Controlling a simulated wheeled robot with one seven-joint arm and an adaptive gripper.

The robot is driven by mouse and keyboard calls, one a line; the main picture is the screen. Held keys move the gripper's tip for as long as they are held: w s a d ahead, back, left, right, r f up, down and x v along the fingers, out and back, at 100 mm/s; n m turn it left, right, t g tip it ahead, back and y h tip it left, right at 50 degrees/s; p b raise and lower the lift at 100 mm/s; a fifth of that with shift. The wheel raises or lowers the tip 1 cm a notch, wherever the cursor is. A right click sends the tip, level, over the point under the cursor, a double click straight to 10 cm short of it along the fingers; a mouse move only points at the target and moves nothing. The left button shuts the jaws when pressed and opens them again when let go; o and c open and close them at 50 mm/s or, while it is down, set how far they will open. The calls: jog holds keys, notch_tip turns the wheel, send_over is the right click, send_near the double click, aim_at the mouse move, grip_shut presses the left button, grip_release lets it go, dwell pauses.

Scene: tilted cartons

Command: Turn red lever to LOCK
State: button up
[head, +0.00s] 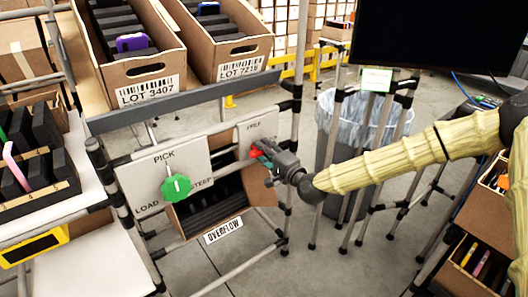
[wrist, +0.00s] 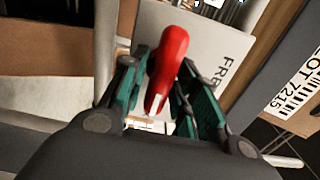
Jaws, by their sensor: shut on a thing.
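The red lever (wrist: 168,68) stands between the two finger pads of my gripper (wrist: 168,92) in the wrist view, in front of a white panel (wrist: 205,35) with partly visible lettering that reads "FRE". In the head view the red lever (head: 256,152) shows only as a small bit of red beside my gripper (head: 265,155), at the right-hand panel marked "FREE". My gripper is shut on the lever, with teal pads on either side of it. The LOCK mark is hidden from both views.
A tilted carton (head: 210,220) labelled OVERFLOW hangs below the panels. Cartons LOT 3407 (head: 148,92) and LOT 7215 (head: 240,66) stand above. A lined bin (head: 345,125) stands behind my arm.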

jog(key=o, duration=0.8)
jog(key=v, duration=1.2)
